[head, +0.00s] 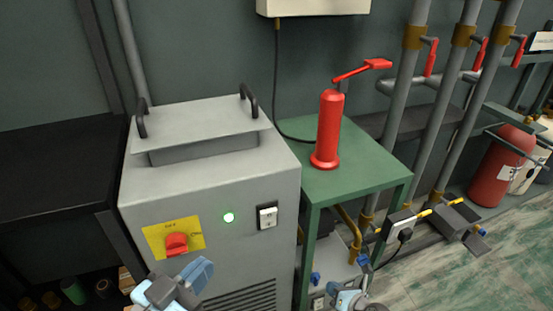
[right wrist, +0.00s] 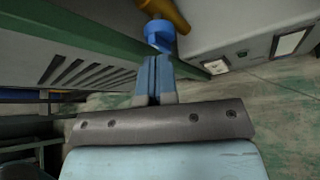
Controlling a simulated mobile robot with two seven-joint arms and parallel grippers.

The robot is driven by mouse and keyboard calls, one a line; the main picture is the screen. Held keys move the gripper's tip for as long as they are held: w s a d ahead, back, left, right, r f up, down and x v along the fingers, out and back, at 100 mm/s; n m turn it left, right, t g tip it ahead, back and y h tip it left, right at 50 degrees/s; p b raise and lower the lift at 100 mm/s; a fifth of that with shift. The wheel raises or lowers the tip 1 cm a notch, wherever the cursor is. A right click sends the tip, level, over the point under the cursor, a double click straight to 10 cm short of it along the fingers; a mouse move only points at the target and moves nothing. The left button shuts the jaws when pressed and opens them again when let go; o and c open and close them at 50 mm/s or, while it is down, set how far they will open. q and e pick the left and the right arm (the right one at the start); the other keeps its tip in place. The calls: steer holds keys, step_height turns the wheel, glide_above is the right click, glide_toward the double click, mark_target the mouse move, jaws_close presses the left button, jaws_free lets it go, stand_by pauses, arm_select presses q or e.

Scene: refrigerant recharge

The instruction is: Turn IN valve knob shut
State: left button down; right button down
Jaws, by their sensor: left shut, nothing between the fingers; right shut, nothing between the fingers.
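A round blue valve knob (right wrist: 158,34) sits on a brass pipe (right wrist: 168,12) in the right wrist view. My right gripper (right wrist: 154,62) is shut and empty, its fingertips close to the knob; I cannot tell whether they touch. In the head view, a blue knob (head: 363,261) shows by the brass pipe under the green table, just above my right gripper (head: 356,287). A second blue knob (head: 316,278) is to its left. No IN label is readable. My left gripper (head: 196,274) is shut and empty in front of the grey machine.
The grey machine (head: 215,190) has a red switch (head: 176,243) and a lit green lamp (head: 229,217). The green table (head: 365,165) bears a red cylinder with a lever (head: 329,130). Pipes and a red tank (head: 500,165) stand at right.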

mark_target(318, 273)
steer(key=w, duration=0.1)
steer(key=w+a, duration=0.1)
steer(key=w, duration=0.1)
arm_select(q)
steer(key=shift+w+a+r, duration=0.1)
steer(key=shift+w+r, duration=0.05)
steer(key=shift+r, duration=0.05)
arm_select(e)
steer(key=shift+w+a, duration=0.2)
steer(key=shift+w, duration=0.2)
